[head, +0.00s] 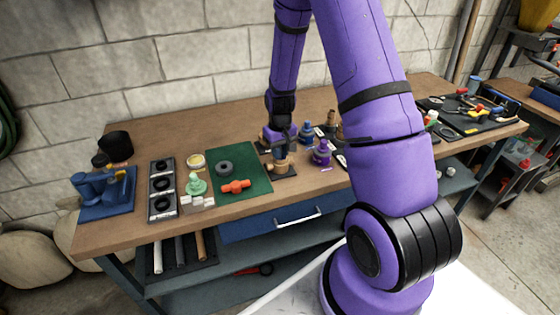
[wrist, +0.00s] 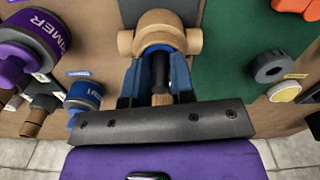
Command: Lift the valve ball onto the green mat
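A tan, rounded fitting with side lugs and a blue ring stands on a small dark pad left of the middle of the bench; I take this fitting (head: 284,167) to be the valve ball. It shows at the top of the wrist view (wrist: 158,22). My gripper (head: 277,150) points down right at it. In the wrist view my blue fingers (wrist: 160,75) stand apart on either side of a dark stem by the ring; whether they press on anything is hidden. The green mat (head: 255,158) lies just left of the fitting, and right of it in the wrist view (wrist: 232,70).
On the mat lie a dark ring (head: 224,168) and an orange fitting (head: 236,186). Purple (head: 321,154) and blue (head: 306,132) bottles stand close right of the fitting. The mat's far part is bare.

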